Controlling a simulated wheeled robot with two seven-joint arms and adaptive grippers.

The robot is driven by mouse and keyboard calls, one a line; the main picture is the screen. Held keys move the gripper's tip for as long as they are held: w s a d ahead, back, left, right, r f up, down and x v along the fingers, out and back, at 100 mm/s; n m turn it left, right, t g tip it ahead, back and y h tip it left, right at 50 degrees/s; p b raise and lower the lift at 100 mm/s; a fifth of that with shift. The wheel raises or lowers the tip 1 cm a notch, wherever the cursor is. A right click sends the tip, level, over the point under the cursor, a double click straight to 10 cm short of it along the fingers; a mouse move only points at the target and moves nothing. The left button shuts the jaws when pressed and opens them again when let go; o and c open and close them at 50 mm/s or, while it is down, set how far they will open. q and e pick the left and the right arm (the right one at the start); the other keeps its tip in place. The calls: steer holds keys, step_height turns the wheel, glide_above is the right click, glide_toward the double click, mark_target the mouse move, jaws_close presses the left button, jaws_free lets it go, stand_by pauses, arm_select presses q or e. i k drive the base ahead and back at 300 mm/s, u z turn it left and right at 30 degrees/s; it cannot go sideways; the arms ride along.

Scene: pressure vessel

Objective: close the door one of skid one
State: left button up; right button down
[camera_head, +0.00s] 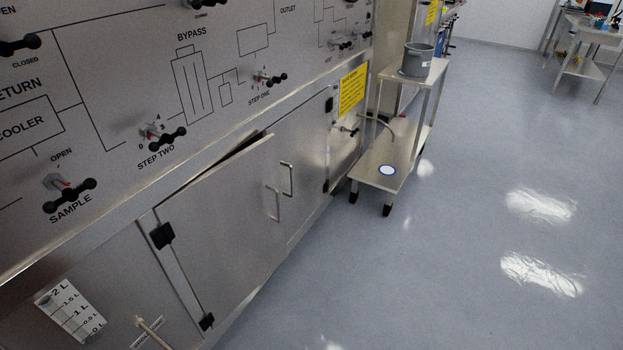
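The skid (130,80) is a large steel cabinet with a printed control panel, running along the left side of the head view. Below the panel are two steel doors side by side. The near door (225,225) is hinged on its left by black hinges and stands slightly ajar. A dark gap shows above its top edge, and its free edge sticks out past the far door. Its bar handle (273,203) is near that free edge. The far door (307,150) looks shut and has its own bar handle (287,180). Neither gripper is in view.
A steel cart (377,165) on black casters, with a grey pot (417,60) on top, stands beyond the doors. A table (595,35) stands at the far right. The blue-grey floor (450,250) in front of the doors is clear.

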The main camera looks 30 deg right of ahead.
mark_target(227, 223)
steer(key=i, duration=1.1)
steer(key=u, duration=0.35)
